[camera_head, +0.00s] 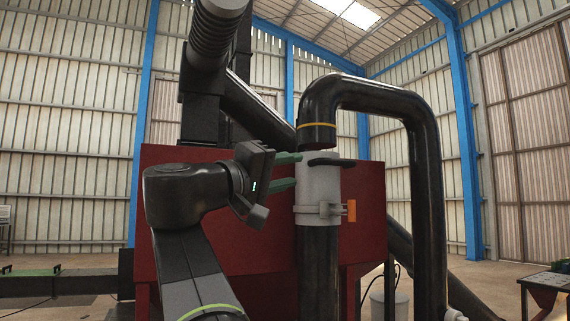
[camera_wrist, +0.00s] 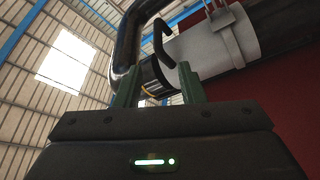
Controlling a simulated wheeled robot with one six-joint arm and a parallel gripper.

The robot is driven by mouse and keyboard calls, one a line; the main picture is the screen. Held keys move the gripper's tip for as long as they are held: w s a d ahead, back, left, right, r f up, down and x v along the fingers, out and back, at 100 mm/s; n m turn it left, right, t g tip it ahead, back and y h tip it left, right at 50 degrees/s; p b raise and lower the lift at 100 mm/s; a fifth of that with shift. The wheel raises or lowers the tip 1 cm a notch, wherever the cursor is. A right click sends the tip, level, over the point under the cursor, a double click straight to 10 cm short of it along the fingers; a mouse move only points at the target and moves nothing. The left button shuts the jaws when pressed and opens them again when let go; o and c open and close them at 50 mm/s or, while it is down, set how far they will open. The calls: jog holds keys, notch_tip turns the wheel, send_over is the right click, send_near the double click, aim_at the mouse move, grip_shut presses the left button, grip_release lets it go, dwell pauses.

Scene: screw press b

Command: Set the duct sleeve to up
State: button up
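The duct sleeve (camera_head: 318,184) is a light grey cylinder around the top of a vertical black pipe. Its upper rim is close below the down-turned end of a black overhead duct (camera_head: 317,134) with a yellow ring. I cannot tell whether they touch. A dark handle (camera_head: 334,162) sticks out near the sleeve's top. A clamp with an orange lever (camera_head: 351,210) circles its lower part. My gripper (camera_head: 292,170) is open, its green fingers pointing at the sleeve from the left. In the wrist view the sleeve (camera_wrist: 215,45) and curved handle (camera_wrist: 158,38) lie beyond the fingertips; nothing is between the fingers.
A red machine housing (camera_head: 240,225) stands behind the sleeve. The overhead duct bends and runs down on the right (camera_head: 428,190). A slanted black pipe (camera_head: 258,112) is behind. A dark table (camera_head: 548,281) stands at far right.

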aim_at(331, 163)
jog(key=p+x, duration=0.2)
jog(key=x, duration=0.5)
jog(key=p+x, duration=0.2)
jog(key=x, duration=0.5)
jog(key=shift+s+d, duration=0.25)
jog(key=shift+c, duration=0.3)
grip_shut()
